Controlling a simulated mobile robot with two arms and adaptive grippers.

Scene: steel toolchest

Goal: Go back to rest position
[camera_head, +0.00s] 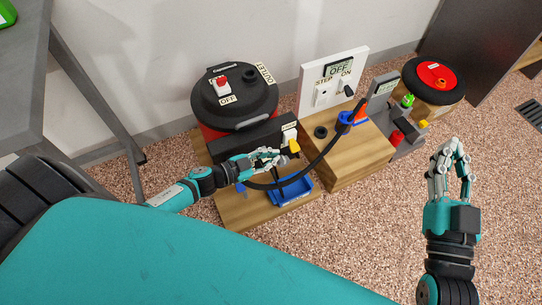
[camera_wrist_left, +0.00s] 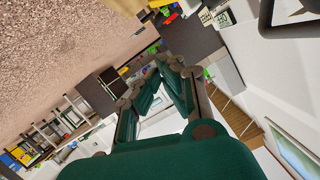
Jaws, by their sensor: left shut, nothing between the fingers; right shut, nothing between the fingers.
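My left gripper (camera_head: 272,157) is at the centre of the head view, over the front of the wooden board with the red and black canister. Its fingers are closed with nothing in them. In the left wrist view its green-padded fingers (camera_wrist_left: 172,78) come together with nothing held between them. My right gripper (camera_head: 452,148) is at the right of the head view, above the speckled floor. Its fingers point away from me, closed and empty. It is apart from the objects on the boards.
A black-topped canister (camera_head: 235,100), a blue tray (camera_head: 290,190) and a black hose (camera_head: 318,160) are close to my left gripper. A white switch panel (camera_head: 325,85) and a red-topped black wheel (camera_head: 434,78) stand behind. A grey table (camera_head: 35,80) is at left. Floor around my right gripper is clear.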

